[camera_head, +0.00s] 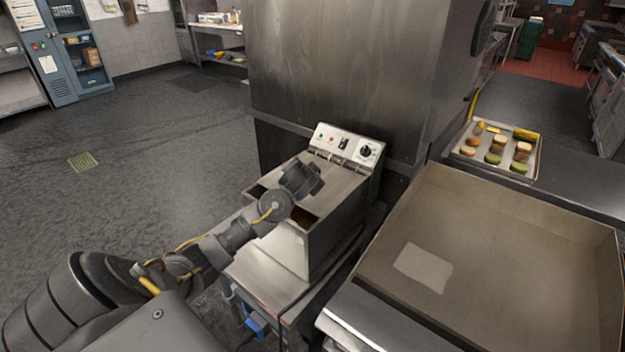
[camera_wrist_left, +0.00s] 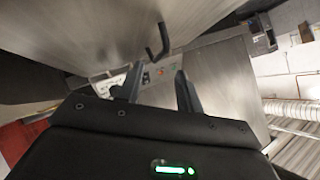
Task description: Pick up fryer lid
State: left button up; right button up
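The fryer (camera_head: 305,250) is a boxy steel unit with a control panel at its back. Its steel lid (camera_head: 342,190) covers part of the top, and a dark opening shows beside it. In the head view my left gripper (camera_head: 303,180) is over the fryer top, and its fingers cannot be made out. In the left wrist view the two fingers of my left gripper (camera_wrist_left: 157,82) stand apart with nothing between them. A dark bent handle (camera_wrist_left: 157,42) on a steel surface is just beyond the fingertips, apart from them. My right gripper is not in view.
A large steel basin (camera_head: 520,235) stands right of the fryer. A tray (camera_head: 467,160) of macarons and small cakes lies behind it. A tall steel cabinet (camera_head: 350,65) rises directly behind the fryer. The floor (camera_head: 150,190) at left is open.

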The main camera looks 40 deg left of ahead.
pick_arm(q)
jog(key=shift+a, duration=0.15)
jog(key=shift+w+a+f, duration=0.1)
jog(key=shift+w, duration=0.05)
jog(key=p+x, duration=0.1)
jog(key=x, duration=0.2)
jog(key=shift+w+f+p, duration=0.15)
jog(key=shift+w+p, duration=0.1)
jog(key=shift+p, duration=0.15)
jog(key=shift+w+a+f, duration=0.2)
jog(key=shift+w+f, duration=0.15)
jog(key=shift+w, duration=0.05)
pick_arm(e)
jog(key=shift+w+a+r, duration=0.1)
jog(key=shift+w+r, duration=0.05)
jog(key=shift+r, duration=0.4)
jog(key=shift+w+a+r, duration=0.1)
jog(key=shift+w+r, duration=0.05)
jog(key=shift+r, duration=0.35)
pick_arm(q)
jog(key=shift+c, duration=0.2)
grip_shut()
